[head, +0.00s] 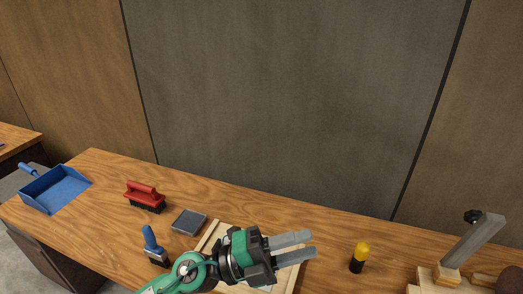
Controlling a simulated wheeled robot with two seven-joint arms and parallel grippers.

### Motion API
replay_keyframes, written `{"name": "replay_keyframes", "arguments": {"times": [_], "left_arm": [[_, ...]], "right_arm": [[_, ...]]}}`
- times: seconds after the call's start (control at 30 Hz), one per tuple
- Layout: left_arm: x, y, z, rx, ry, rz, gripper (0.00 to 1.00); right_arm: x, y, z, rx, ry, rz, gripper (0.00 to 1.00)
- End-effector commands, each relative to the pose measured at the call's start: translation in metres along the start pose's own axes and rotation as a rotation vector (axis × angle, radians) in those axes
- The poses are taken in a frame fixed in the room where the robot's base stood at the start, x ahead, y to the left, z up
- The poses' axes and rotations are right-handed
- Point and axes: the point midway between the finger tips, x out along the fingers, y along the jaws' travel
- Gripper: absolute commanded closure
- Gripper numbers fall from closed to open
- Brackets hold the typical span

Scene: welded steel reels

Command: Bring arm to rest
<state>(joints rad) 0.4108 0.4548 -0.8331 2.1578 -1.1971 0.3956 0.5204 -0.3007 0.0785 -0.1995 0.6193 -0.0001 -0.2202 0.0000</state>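My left gripper (311,244) is at the lower middle of the head view, on a green and black arm that comes in from the bottom. Its two grey fingers point right and are apart, with nothing between them. It is over a light wooden tray (207,238) on the wooden table (110,217), and my arm hides much of that tray. My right gripper is not in view.
A blue dustpan (56,190), a red brush (145,195), a grey square block (189,222) and a blue-handled brush (152,243) are left of my gripper. A yellow and black cylinder (359,257) stands right. A wooden fixture with a slanted grey bar (473,241) is far right.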

Motion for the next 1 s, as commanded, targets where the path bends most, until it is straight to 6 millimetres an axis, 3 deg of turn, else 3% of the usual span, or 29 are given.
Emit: {"name": "replay_keyframes", "arguments": {"times": [0.1,0.27,0.4,0.53,0.67,0.8,1.0], "left_arm": [[-0.019,-0.031,0.028,-0.132,-0.227,-0.219,0.68],[-0.073,-0.043,0.073,-0.32,-0.576,-0.431,0.68],[-0.138,-0.023,0.102,-0.507,-0.902,-0.539,0.68],[-0.204,0.018,0.108,-0.698,-1.21,-0.571,0.68],[-0.266,0.072,0.089,-0.907,-1.508,-0.534,0.68],[-0.317,0.127,0.045,-1.126,-1.775,-0.431,0.68],[-0.356,0.173,-0.021,-1.364,-2.006,-0.259,0.68]], "right_arm": [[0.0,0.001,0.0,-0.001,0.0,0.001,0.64],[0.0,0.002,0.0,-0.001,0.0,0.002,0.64],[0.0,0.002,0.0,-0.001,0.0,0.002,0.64],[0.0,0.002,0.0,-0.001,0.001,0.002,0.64],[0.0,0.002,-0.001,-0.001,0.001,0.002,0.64],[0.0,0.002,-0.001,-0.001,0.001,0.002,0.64],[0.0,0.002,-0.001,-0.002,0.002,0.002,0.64]]}}
